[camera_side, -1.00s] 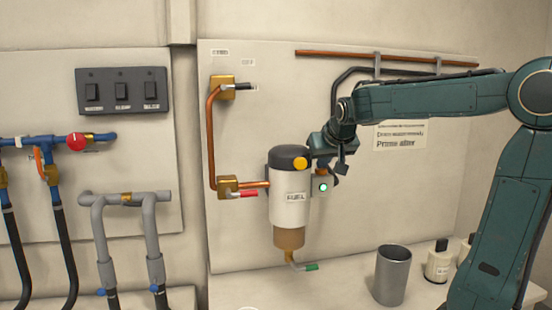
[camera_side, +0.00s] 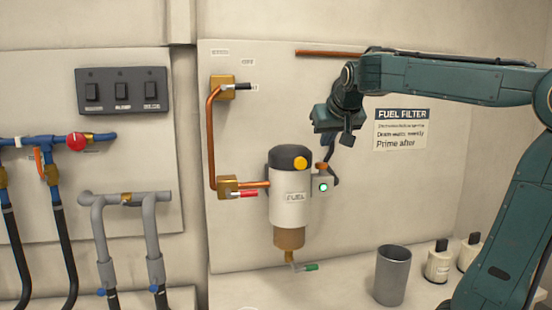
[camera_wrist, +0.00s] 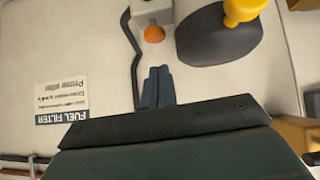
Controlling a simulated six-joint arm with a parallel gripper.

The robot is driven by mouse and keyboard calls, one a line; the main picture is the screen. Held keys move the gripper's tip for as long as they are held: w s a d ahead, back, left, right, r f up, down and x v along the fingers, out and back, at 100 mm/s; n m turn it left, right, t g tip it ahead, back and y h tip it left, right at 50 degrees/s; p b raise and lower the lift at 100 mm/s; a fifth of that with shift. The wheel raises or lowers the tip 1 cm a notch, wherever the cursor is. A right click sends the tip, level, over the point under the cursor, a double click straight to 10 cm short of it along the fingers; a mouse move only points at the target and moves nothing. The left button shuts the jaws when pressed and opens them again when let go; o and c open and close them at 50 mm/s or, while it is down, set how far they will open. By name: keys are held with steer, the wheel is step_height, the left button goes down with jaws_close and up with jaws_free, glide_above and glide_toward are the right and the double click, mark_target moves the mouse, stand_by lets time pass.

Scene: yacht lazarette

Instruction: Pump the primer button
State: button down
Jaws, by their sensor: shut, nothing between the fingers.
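The fuel filter (camera_side: 289,208) is a white cylinder with a black head and a brown lower bowl, upright on the wall panel. A round yellow button (camera_side: 300,163) sits on its black head; it also shows at the top of the wrist view (camera_wrist: 240,10). My gripper (camera_side: 327,152) is above and to the right of the head in the side view, apart from the yellow button. In the wrist view its two blue fingers (camera_wrist: 158,74) lie together with nothing between them, below an orange round part (camera_wrist: 154,34) beside the filter.
A green-lit round indicator (camera_side: 323,187) is right of the filter. A black hose (camera_wrist: 134,45) runs near my fingers. Copper pipe (camera_side: 211,140) and valves are left of the filter. A grey cup (camera_side: 392,274) and bottles (camera_side: 440,262) stand on the ledge below.

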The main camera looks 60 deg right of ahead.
steer(key=v, duration=0.6)
steer(key=shift+s, duration=0.15)
steer(key=shift+a+r, duration=0.1)
steer(key=shift+r, duration=0.05)
stand_by(0.8)
steer(key=s+a+f+n+y, duration=0.3)
steer(key=s+a+f+n, duration=0.1)
steer(key=a+f, duration=0.5)
steer(key=s+a+f+n+y, duration=0.4)
steer(key=s+a+f, duration=0.2)
steer(key=a+f, duration=0.3)
step_height(320, 180, down, 3)
steer(key=shift+s+f+n+g, duration=0.2)
steer(key=shift+n+g, duration=0.1)
steer(key=shift+n, duration=0.1)
